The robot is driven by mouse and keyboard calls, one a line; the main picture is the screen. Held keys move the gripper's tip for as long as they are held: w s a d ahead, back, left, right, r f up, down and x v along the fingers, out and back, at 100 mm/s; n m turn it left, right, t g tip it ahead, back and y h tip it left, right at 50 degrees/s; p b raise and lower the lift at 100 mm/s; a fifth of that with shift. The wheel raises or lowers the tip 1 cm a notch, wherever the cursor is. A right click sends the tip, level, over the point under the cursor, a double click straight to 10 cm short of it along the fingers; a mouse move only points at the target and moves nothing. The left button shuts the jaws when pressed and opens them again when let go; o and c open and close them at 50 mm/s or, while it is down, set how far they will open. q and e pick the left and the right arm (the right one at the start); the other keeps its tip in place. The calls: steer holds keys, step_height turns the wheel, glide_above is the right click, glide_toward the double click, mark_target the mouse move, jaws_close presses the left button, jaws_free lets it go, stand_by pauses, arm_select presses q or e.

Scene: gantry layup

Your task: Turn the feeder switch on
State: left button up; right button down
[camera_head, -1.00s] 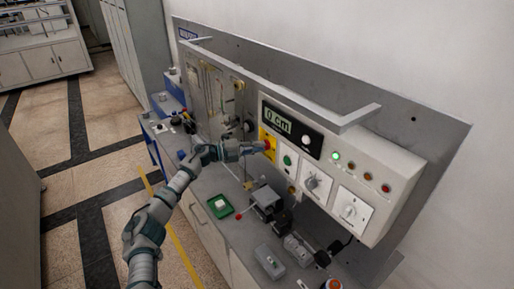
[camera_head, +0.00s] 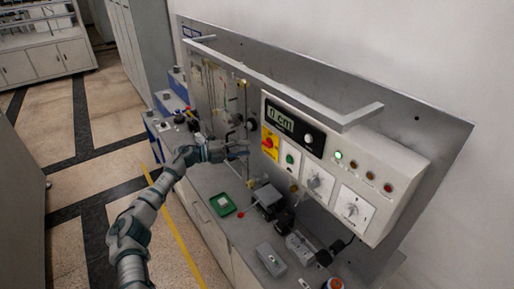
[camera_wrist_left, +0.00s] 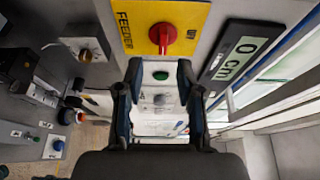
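The feeder switch is a red rotary knob (camera_head: 268,143) on a yellow plate, on the left part of the control panel. In the left wrist view the red knob (camera_wrist_left: 163,36) is at the top centre, with "FEEDER" printed on its plate. I cannot tell its exact setting. My left gripper (camera_head: 243,150) is just left of the switch and apart from it. In the left wrist view my left gripper (camera_wrist_left: 158,78) has its fingers spread with nothing between them, below the knob in the picture. My right gripper is not in view.
A display (camera_head: 280,118) reads "0 cm" beside the switch. A green button (camera_head: 290,159), grey dials and a lit green lamp (camera_head: 338,155) are on the panel. A green tray (camera_head: 222,206) and grey devices stand on the bench below. A rail juts out above the panel.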

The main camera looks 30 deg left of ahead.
arm_select(q)
steer(key=v, duration=0.5)
stand_by(0.5)
